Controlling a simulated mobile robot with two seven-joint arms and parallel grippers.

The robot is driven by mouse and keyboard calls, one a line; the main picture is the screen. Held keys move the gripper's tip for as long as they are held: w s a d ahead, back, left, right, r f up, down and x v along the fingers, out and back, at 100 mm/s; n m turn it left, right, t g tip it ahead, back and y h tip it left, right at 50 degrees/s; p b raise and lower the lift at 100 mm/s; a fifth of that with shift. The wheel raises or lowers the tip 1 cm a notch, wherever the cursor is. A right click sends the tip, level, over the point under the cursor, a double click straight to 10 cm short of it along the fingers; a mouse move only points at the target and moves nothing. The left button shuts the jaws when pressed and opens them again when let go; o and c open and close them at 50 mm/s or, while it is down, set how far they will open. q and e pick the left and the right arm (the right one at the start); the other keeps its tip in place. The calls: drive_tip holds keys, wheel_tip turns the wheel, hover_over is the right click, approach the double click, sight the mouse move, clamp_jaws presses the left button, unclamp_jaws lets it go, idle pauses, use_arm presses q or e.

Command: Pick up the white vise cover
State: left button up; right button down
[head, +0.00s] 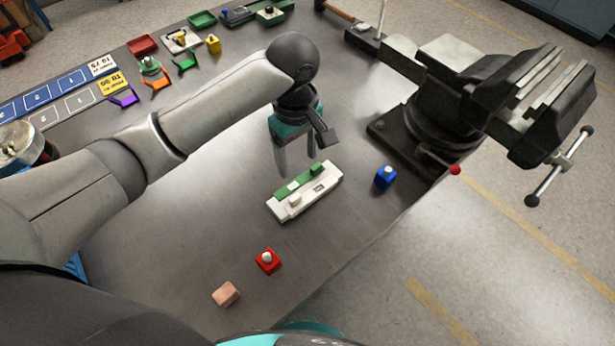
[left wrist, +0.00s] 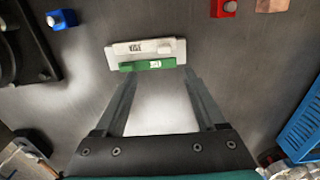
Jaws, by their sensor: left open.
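The white vise cover (head: 308,201) lies on the grey workbench with a small white knob on top. It also shows in the left wrist view (left wrist: 120,49). A green strip (head: 303,180) of similar shape lies along its long side; I cannot tell whether the two are joined. My left gripper (head: 297,157) is open and empty, pointing down above the bench beside the green strip. In the left wrist view its two fingers (left wrist: 159,76) reach toward the green strip, with the white cover beyond it. My right gripper is not in view.
A large vise (head: 440,105) is mounted at the bench's right edge. A blue block (head: 385,177) sits right of the cover; a red block (head: 268,261) and a copper-coloured block (head: 226,294) lie nearer. Coloured parts and trays, including a green tray (head: 202,19), stand farther back.

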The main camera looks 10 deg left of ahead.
use_arm(q)
drive_tip(key=b, duration=0.1)
hover_over(296, 199)
wheel_tip(296, 199, down, 5)
drive_tip(key=f, duration=0.2)
drive_tip(key=f+b, duration=0.1)
drive_tip(key=f, duration=0.1)
drive_tip(key=shift+w+d, duration=0.15)
drive_tip(key=shift+d, duration=0.15)
drive_tip(key=shift+f, duration=0.45)
drive_tip(key=f, duration=0.1)
drive_tip(key=f+b, duration=0.1)
drive_tip(key=f, duration=0.2)
drive_tip(key=shift+a+f, duration=0.25)
drive_tip(key=shift+f, duration=0.15)
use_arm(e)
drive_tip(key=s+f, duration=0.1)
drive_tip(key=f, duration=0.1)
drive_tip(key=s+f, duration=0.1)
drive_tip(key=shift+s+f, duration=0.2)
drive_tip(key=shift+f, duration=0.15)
use_arm(q)
drive_tip(key=shift+s, duration=0.2)
drive_tip(key=shift+c, duration=0.4)
clamp_jaws()
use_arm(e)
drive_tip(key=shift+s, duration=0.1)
